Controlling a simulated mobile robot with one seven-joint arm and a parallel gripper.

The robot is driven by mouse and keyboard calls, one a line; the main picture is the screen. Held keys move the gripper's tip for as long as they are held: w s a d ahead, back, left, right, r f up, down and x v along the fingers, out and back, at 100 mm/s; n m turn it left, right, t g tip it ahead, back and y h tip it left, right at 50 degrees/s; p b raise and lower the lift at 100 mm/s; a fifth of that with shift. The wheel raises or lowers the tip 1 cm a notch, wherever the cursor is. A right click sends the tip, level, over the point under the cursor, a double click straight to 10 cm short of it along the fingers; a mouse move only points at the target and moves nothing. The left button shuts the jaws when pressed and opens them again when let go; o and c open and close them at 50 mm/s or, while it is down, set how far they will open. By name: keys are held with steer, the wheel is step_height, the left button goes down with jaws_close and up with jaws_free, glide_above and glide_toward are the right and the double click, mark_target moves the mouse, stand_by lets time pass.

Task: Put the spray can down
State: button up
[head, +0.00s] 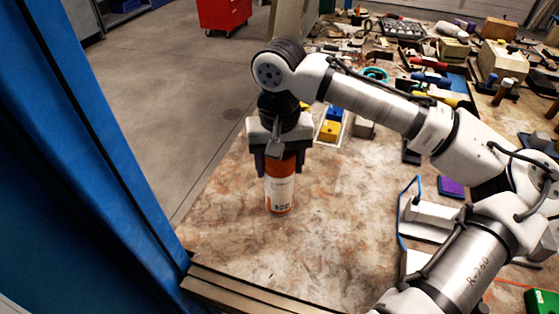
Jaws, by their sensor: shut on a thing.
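The spray can (280,188) is an orange cylinder with a white label. It is upright over the left part of the worktable (330,235). My gripper (279,164) points straight down and is shut on the upper part of the can, which its fingers and body partly hide. The can's base looks at or very near the tabletop; I cannot tell whether it touches.
Bare tabletop lies around the can, with the table's left edge close by. A blue post (85,120) stands at left. Behind are a tray with yellow and blue blocks (330,130) and much clutter. A purple box (450,187) lies to the right.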

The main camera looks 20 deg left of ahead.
steer(key=shift+f, duration=0.15)
steer(key=o, duration=1.1)
steer(key=shift+o, duration=0.4)
